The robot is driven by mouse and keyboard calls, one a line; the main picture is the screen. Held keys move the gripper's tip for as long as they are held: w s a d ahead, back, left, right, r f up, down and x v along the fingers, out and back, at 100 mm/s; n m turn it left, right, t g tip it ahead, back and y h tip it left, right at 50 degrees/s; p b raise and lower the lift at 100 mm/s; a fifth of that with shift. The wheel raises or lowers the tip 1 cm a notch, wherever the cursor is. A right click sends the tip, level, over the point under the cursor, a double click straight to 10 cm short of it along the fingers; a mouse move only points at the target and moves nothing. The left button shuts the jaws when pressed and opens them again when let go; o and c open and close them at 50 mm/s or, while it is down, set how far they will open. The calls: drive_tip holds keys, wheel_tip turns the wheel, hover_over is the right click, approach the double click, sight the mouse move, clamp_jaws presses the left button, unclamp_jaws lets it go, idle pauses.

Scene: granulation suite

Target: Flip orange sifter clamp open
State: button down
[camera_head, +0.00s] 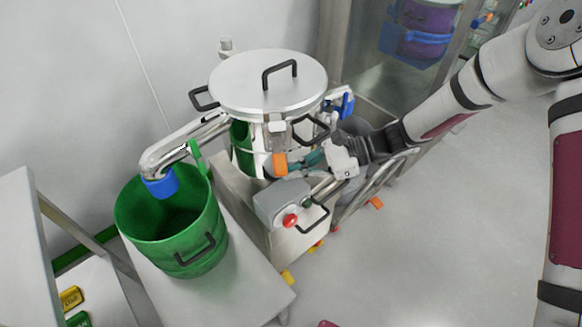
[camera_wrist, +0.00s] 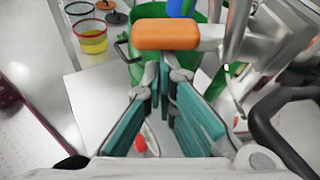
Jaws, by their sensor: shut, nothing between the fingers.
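The orange sifter clamp (camera_head: 280,164) sits on the front side of the sifter (camera_head: 268,88), below its silver lid. In the wrist view the orange clamp (camera_wrist: 166,36) lies crosswise just beyond my fingertips, with a metal part joined to its right end. My gripper (camera_head: 295,163) has teal fingers and reaches in from the right, close to the clamp. In the wrist view my gripper (camera_wrist: 163,66) is shut and empty, its tips at the near edge of the clamp. I cannot tell whether they touch it.
A green bucket (camera_head: 175,245) stands at left under the blue-ended outlet pipe (camera_head: 160,186). A grey control box with a red button (camera_head: 290,220) sits just below my gripper. Black handles (camera_head: 312,130) stick out nearby. A blue clamp (camera_head: 343,105) is at the sifter's right. Floor at right is mostly clear.

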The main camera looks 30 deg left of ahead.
drive_tip(key=r+m, duration=0.1)
drive_tip(key=r+m+g+h+p, duration=0.1)
drive_tip(key=r+m, duration=0.1)
drive_tip(key=shift+s+d+m+g, duration=0.2)
drive_tip(key=shift+s+m+g, duration=0.1)
drive_tip(key=shift+s, duration=0.05)
drive_tip(key=shift+r+p, duration=0.3)
drive_tip(key=shift+r, duration=0.1)
drive_tip(key=shift+r, duration=0.1)
idle(0.3)
drive_tip(key=b, duration=0.2)
approach(287, 169)
wheel_tip(287, 169, down, 3)
drive_tip(key=d, duration=0.1)
drive_tip(key=s+d+r+n+t+h+p, duration=0.25)
drive_tip(key=s+d+r, duration=0.25)
drive_tip(key=d+r, duration=0.3)
drive_tip(key=s+d+r+n+t+h+p, duration=0.1)
drive_tip(key=s+d+r+n+t+h, duration=0.3)
drive_tip(key=d+r, duration=0.3)
drive_tip(key=s+d+r+n+t+h+p, duration=0.2)
drive_tip(key=s+d+r+n+t, duration=0.15)
drive_tip(key=s+d+r, duration=0.35)
drive_tip(key=s+d+r+n+t+h+p, duration=0.2)
drive_tip(key=s+d+r+n+t, duration=0.1)
drive_tip(key=s+d, duration=0.4)
drive_tip(key=shift+d+r+t, duration=0.3)
drive_tip(key=shift+d+r, duration=0.15)
drive_tip(key=shift+d, duration=0.45)
